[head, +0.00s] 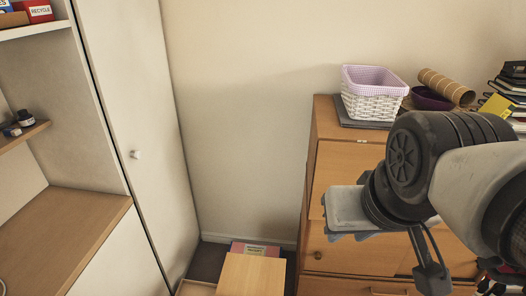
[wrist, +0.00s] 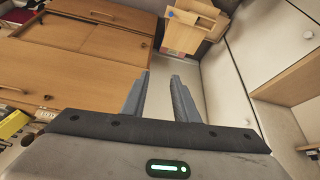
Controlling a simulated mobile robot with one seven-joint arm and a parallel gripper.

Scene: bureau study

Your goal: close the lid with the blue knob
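A small blue knob (wrist: 171,12) shows near the top edge of the wrist view, on a light wooden box with panels (wrist: 183,37). The same wooden piece (head: 252,275) stands low at the bottom of the head view, where the blue knob does not show. One panel seems raised, but its exact angle is hard to tell. My gripper (wrist: 160,75) is open and empty, its two grey fingers apart and pointing toward the box from a distance. In the head view my gripper (head: 345,212) is in front of the wooden cabinet, up and right of the box.
A wooden cabinet (head: 346,165) with doors and drawers stands right, bearing a white wicker basket (head: 373,106), a purple bowl (head: 430,100) and a brown roll (head: 446,86). A white cupboard door (head: 140,130) and a wooden desk surface (head: 60,235) are left. Open air lies between.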

